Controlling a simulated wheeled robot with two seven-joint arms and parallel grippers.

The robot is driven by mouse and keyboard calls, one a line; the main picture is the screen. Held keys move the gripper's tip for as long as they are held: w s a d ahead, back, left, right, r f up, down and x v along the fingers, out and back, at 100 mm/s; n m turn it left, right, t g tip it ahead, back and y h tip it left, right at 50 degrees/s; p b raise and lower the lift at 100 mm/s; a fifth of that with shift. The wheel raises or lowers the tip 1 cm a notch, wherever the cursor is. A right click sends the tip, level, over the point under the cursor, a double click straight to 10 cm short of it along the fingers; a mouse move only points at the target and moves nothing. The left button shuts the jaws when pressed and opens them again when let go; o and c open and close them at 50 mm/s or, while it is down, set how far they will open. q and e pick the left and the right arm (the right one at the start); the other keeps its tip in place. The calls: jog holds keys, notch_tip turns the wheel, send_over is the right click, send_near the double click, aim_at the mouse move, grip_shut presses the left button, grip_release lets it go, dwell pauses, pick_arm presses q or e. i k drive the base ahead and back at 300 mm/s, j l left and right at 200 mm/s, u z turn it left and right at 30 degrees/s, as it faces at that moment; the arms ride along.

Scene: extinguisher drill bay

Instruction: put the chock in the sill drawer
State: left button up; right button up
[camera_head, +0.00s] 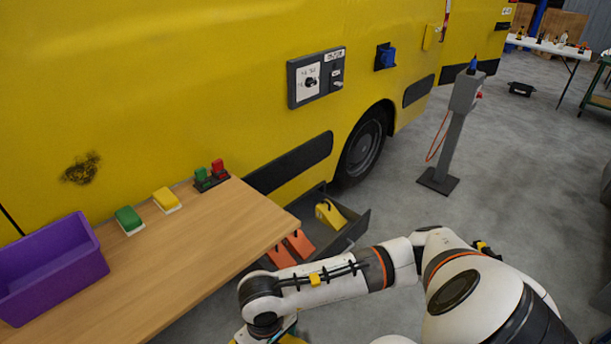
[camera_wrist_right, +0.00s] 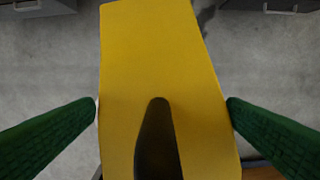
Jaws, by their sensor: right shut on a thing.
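My right gripper (camera_wrist_right: 163,105) is shut on a yellow block, the chock (camera_wrist_right: 150,50), with a green finger pressed to each side. A dark rounded bar lies across the chock's near part. In the head view my right arm reaches across the bottom and only a sliver of yellow shows below its wrist. The sill drawer (camera_head: 352,233) is a dark grey tray pulled out under the van. A yellow wedge-like piece (camera_head: 329,213) lies in it, and orange pieces (camera_head: 300,243) show at its near end, partly hidden by the table. My left gripper is not in view.
A wooden table (camera_head: 200,245) stands left of the drawer, with a purple bin (camera_head: 50,270), a green block (camera_head: 129,219) and a yellow block (camera_head: 166,199) on it. A grey post (camera_head: 455,130) stands right. Grey floor is clear between post and drawer.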

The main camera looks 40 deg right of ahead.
aim_at(316, 233)
jog(key=l+u, duration=0.25)
jog(key=l, duration=0.9)
jog(key=l+u, duration=0.3)
jog(key=l, duration=0.85)
jog(key=l+u, duration=0.15)
jog(key=l, duration=0.3)
jog(key=k+l+u, duration=0.15)
jog(key=l, duration=0.25)
jog(key=k+l+u, duration=0.15)
jog(key=l, duration=0.3)
jog(key=l+u, duration=0.15)
jog(key=l, duration=0.25)
jog(key=k+l+u, duration=0.15)
jog(key=l, duration=0.25)
jog(key=k+l+u, duration=0.15)
jog(key=l, duration=0.25)
jog(key=l+u, duration=0.1)
jog(key=l, duration=0.3)
jog(key=k+l+u, duration=0.15)
jog(key=l, duration=0.3)
jog(key=l+u, duration=0.1)
jog(key=l, duration=0.3)
jog(key=k+l+u, duration=0.15)
jog(key=l, duration=0.25)
jog(key=l+u, duration=0.1)
jog(key=l, duration=0.3)
jog(key=k, duration=0.05)
